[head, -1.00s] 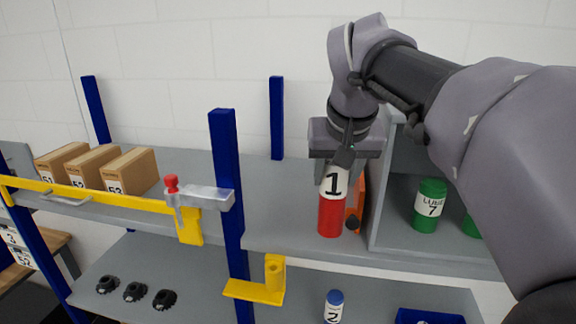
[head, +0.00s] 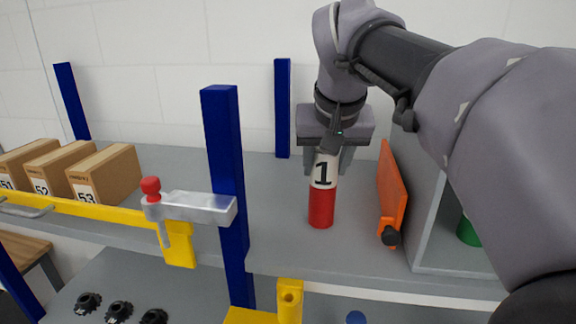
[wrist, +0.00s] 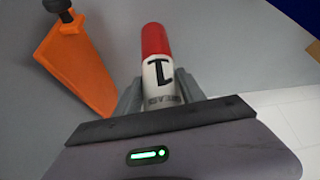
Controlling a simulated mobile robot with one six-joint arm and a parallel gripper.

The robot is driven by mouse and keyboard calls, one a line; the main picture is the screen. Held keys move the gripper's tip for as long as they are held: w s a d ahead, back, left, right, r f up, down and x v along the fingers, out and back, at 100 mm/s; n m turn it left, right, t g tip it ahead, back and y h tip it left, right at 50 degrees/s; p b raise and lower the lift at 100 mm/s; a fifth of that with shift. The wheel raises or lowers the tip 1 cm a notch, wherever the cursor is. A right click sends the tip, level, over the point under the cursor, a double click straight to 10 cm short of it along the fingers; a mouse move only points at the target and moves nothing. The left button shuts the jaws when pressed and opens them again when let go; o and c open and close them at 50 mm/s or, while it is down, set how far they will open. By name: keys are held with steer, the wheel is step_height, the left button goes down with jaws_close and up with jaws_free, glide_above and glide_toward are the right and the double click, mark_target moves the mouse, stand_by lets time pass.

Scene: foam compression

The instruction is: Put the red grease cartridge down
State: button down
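The red grease cartridge (head: 321,207) has a white band marked 1 and stands upright at the upper shelf, left of the orange panel. My gripper (head: 324,165) is above it, with its fingers on both sides of the white upper part. In the wrist view the cartridge (wrist: 157,70) sits between the two fingers (wrist: 160,95), which appear closed against its sides. Its base looks to be at or very near the shelf surface; I cannot tell whether it bears on it.
An orange panel (head: 391,195) with a black knob leans by the grey cubby (head: 425,240), which holds a green can (head: 468,232). A blue post (head: 226,180) and a metal clamp with a red knob (head: 195,206) stand left. Shelf (head: 275,235) around the cartridge is clear.

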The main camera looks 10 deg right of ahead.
steer(key=c, duration=0.8)
jaws_free()
steer(key=shift+w, duration=0.2)
steer(key=shift+o, duration=0.6)
steer(key=shift+s+a+r, duration=0.1)
steer(key=shift+s, duration=0.15)
steer(key=shift+s+r, duration=0.1)
steer(key=shift+s, duration=0.3)
steer(key=shift+w, duration=0.15)
steer(key=p+v, duration=0.2)
steer(key=v, duration=0.9)
steer(key=shift+r+p, duration=0.3)
steer(key=shift+r, duration=0.1)
